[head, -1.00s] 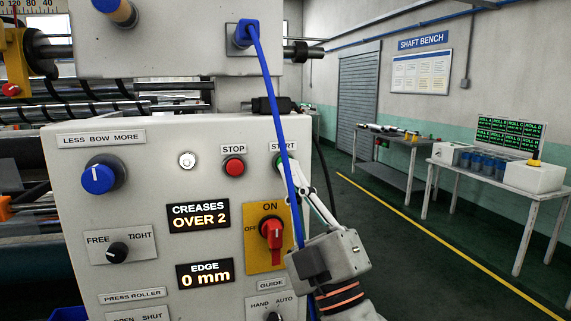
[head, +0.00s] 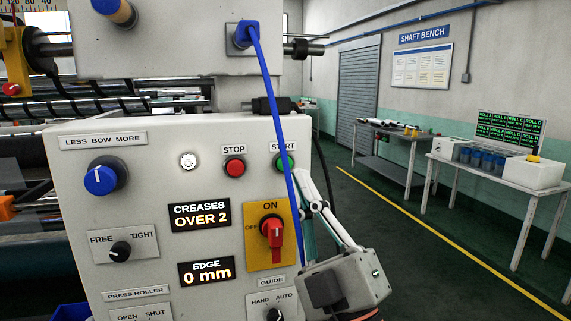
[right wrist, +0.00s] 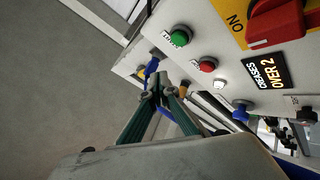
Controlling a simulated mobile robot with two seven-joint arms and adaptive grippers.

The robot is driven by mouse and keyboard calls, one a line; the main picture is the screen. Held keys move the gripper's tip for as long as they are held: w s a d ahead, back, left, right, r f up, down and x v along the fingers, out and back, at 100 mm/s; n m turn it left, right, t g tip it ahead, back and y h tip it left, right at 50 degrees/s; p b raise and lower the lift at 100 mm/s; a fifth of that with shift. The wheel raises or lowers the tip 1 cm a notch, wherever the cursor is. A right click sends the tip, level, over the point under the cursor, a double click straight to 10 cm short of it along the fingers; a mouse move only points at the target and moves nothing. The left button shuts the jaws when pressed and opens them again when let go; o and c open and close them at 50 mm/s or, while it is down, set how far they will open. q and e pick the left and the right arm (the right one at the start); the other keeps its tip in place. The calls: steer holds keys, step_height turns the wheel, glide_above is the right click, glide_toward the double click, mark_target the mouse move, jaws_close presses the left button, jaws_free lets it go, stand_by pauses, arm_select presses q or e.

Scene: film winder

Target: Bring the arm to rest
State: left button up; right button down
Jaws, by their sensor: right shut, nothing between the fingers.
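My right gripper (head: 306,178) is in front of the right edge of the grey control panel (head: 150,200), with its fingers pointing up and shut on nothing. Its fingertips are just below and right of the green START button (head: 284,161), apart from it. In the right wrist view the closed fingertips (right wrist: 161,88) are in the lower middle, and the green button (right wrist: 181,38) shows clear of them. My left gripper is not in view.
A blue cable (head: 272,120) hangs down in front of the panel, close to the gripper. The red switch (head: 271,232) points to ON. Displays read CREASES OVER 2 and EDGE 0 mm. Two benches stand at the right beyond a yellow floor line (head: 440,232); the floor between is clear.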

steer(key=w+d+f+m+g+h, duration=0.2)
steer(key=d+f+m+h, duration=0.1)
steer(key=f, duration=0.8)
steer(key=w+d+f+m+g+h, duration=0.1)
steer(key=d+f+m+g+h, duration=0.15)
steer(key=f, duration=0.95)
steer(key=w+d+f+m+g+h, duration=0.1)
steer(key=w+d+f+m+h, duration=0.15)
steer(key=f, duration=0.85)
steer(key=s+d+f+m+g+h, duration=0.1)
steer(key=s+d+f+m+g, duration=0.1)
steer(key=s+f, duration=0.4)
steer(key=s+d+f+m+g, duration=0.2)
steer(key=s+d+f, duration=0.3)
steer(key=f, duration=0.9)
steer(key=s+d+f+m+g+h, duration=0.1)
steer(key=s+d+f+g, duration=0.2)
steer(key=s+f, duration=0.5)
steer(key=shift+d+f+m+h, duration=0.3)
steer(key=shift+d+f+m, duration=0.1)
steer(key=shift+d+f, duration=0.45)
steer(key=shift+w+a, duration=0.1)
steer(key=shift+a, duration=0.05)
